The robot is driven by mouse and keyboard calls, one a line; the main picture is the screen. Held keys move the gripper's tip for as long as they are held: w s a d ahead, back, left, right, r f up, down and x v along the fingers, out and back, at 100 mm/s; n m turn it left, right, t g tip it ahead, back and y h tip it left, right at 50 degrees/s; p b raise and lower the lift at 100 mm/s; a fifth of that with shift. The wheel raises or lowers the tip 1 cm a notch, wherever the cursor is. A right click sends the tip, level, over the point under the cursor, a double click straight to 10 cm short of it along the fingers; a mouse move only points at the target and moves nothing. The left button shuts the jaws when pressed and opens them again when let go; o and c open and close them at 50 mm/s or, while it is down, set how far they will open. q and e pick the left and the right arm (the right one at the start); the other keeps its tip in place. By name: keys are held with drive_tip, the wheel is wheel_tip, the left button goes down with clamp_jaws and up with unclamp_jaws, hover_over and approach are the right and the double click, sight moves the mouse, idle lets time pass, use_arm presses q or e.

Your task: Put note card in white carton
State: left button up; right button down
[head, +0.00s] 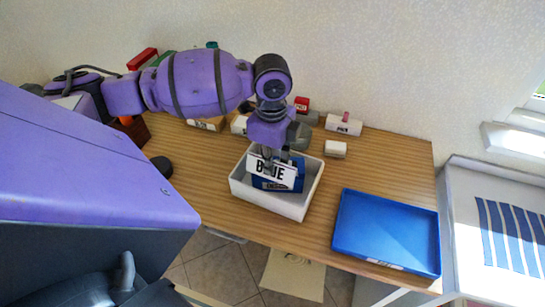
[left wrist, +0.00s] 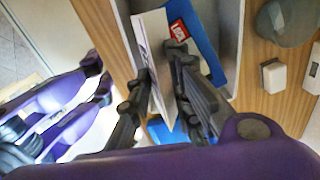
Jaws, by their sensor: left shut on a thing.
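My left gripper (head: 268,152) is shut on the white note card (head: 265,169), which carries large dark letters, partly covered by a finger, that look like "BLUE". The card hangs tilted over the white carton (head: 240,188), in front of a blue item (head: 294,184) inside it. I cannot tell whether the card touches the item or the carton floor. In the left wrist view the card (left wrist: 153,40) stands edgewise between the fingers (left wrist: 158,66), beside the blue item with a red label (left wrist: 181,22). The carton wall (left wrist: 231,40) is to the right. My right gripper is not in view.
A blue tray (head: 385,232) lies right of the carton on the wooden table (head: 310,238). Small white blocks (head: 335,149) and (head: 343,125) and a red item (head: 301,103) stand behind. A white bin with blue stripes (head: 500,225) is at far right.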

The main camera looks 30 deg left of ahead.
use_arm(q)
drive_tip(key=shift+s, duration=0.35)
drive_tip(key=shift+w+f, duration=0.1)
drive_tip(key=shift+f, duration=0.4)
drive_tip(key=shift+c, duration=0.2)
drive_tip(key=o, duration=0.8)
drive_tip(key=shift+r, duration=0.1)
wheel_tip(320, 180, up, 13)
drive_tip(key=shift+r, duration=0.1)
